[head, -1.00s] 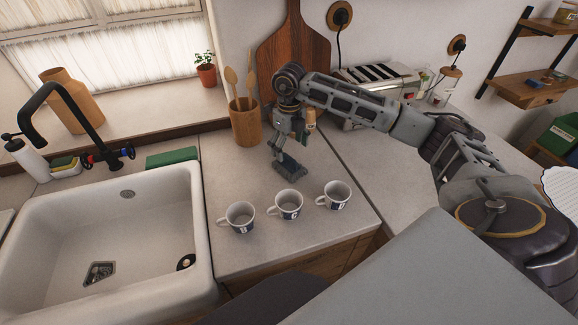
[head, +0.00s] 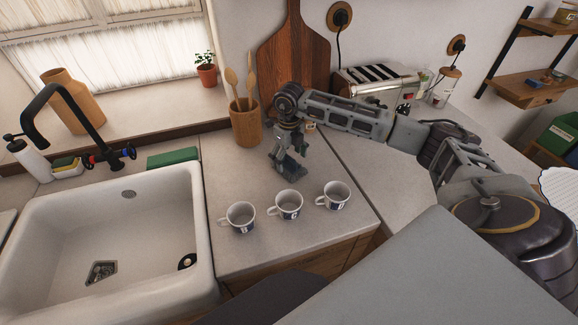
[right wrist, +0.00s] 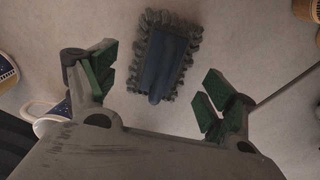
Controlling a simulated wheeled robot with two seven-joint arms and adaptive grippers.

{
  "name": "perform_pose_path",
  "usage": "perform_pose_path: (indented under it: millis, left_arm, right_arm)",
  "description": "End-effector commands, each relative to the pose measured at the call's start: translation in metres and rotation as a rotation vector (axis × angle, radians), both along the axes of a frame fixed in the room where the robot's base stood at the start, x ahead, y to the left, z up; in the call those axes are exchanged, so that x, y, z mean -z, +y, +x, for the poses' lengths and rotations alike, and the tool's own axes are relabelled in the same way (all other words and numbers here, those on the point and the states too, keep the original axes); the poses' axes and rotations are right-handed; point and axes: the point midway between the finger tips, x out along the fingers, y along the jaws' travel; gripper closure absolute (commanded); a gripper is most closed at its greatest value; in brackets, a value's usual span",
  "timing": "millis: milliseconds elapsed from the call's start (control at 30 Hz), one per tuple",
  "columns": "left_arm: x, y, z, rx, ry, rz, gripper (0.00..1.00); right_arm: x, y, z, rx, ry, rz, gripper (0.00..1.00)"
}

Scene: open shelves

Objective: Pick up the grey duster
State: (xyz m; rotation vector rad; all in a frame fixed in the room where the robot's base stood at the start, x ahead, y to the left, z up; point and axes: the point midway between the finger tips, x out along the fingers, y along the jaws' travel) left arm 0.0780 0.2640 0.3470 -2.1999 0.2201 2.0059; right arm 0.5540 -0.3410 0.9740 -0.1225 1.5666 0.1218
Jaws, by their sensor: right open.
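The grey duster (head: 291,170) lies on the counter behind the mugs, partly hidden by my right gripper in the head view. In the right wrist view the duster (right wrist: 163,58) shows a dark blue-grey back and a shaggy grey fringe. My right gripper (head: 287,158) is just above it, pointing down. In the right wrist view the open, empty green-padded fingers of the right gripper (right wrist: 158,88) stand to the left and right of the duster's near end, apart from it. My left gripper is not in view.
Three mugs, a left one (head: 238,217), a middle one (head: 286,205) and a right one (head: 334,196), stand in front. A wooden utensil pot (head: 245,126) and cutting board (head: 290,55) stand behind. A toaster (head: 375,80) is at the back right. The sink (head: 110,235) is at the left.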

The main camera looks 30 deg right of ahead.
Motion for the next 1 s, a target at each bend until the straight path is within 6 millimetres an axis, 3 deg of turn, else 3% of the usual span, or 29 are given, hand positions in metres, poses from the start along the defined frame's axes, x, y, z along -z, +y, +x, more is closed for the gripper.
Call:
perform_pose_path:
  millis: [300,833,1000]
  left_arm:
    - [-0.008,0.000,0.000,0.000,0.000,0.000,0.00]
    - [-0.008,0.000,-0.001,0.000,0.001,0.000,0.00]
    - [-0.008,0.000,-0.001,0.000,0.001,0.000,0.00]
  right_arm:
    - [0.031,-0.001,0.002,-0.001,0.002,0.001,0.16]
    - [0.033,-0.001,0.002,-0.001,0.000,0.001,0.16]
    - [0.033,-0.001,0.002,-0.001,0.001,0.001,0.38]
